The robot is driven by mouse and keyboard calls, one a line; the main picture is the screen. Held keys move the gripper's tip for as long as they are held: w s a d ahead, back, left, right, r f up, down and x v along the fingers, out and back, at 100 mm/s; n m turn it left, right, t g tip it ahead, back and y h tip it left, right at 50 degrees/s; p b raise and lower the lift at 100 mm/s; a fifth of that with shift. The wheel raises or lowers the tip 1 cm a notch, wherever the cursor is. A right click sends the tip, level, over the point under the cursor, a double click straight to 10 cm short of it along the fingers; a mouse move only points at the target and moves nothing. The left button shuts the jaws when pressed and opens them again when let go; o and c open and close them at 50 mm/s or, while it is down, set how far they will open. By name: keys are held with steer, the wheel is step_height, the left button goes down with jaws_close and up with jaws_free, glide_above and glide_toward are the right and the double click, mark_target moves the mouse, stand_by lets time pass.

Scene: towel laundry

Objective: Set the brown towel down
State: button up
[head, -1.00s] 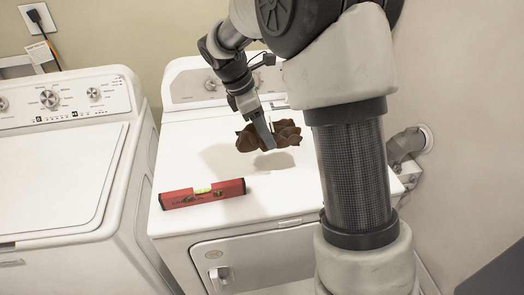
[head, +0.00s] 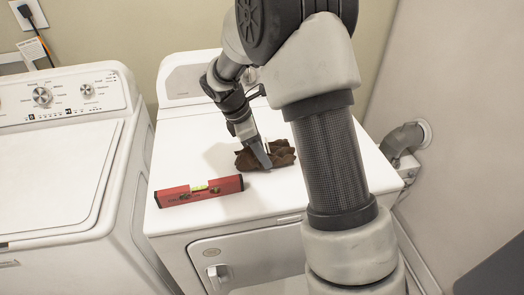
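The brown towel (head: 282,154) is a crumpled bundle at the top of the white dryer (head: 190,225), toward the middle of its surface. It looks to be resting on the dryer top. My gripper (head: 264,160) points down into the towel's left part, with a finger in front of the cloth. The far finger and the fingertips' gap are hidden, so I cannot tell whether the gripper is shut on the cloth.
A red spirit level (head: 199,191) lies on the dryer top, left and in front of the towel. A white washing machine (head: 60,165) stands to the left. A grey vent pipe (head: 403,140) joins the wall at right.

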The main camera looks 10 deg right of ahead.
steer(key=shift+f, duration=0.1)
steer(key=o, duration=1.3)
steer(key=p+v, duration=0.1)
steer(key=v, duration=1.1)
steer(key=shift+d, duration=0.1)
steer(key=s+d+r+m+t+y, duration=0.2)
steer(key=s+d+r+m, duration=0.1)
steer(key=s+r+m, duration=0.4)
steer(key=s+d+r+m+t+y, duration=0.15)
steer(key=s+r+m, duration=0.3)
steer(key=s, duration=0.55)
steer(key=shift+s+d+f+m+t+y, duration=0.1)
steer(key=shift+s+d+m+t+y, duration=0.2)
steer(key=shift+s+m, duration=0.9)
steer(key=shift+s+f+m+t+y, duration=0.15)
steer(key=shift+s+m+t, duration=0.25)
steer(key=shift+s+m, duration=0.8)
steer(key=shift+s+d+f+m+t+y, duration=0.15)
steer(key=shift+s+m+t, duration=0.2)
steer(key=shift+s+m, duration=0.85)
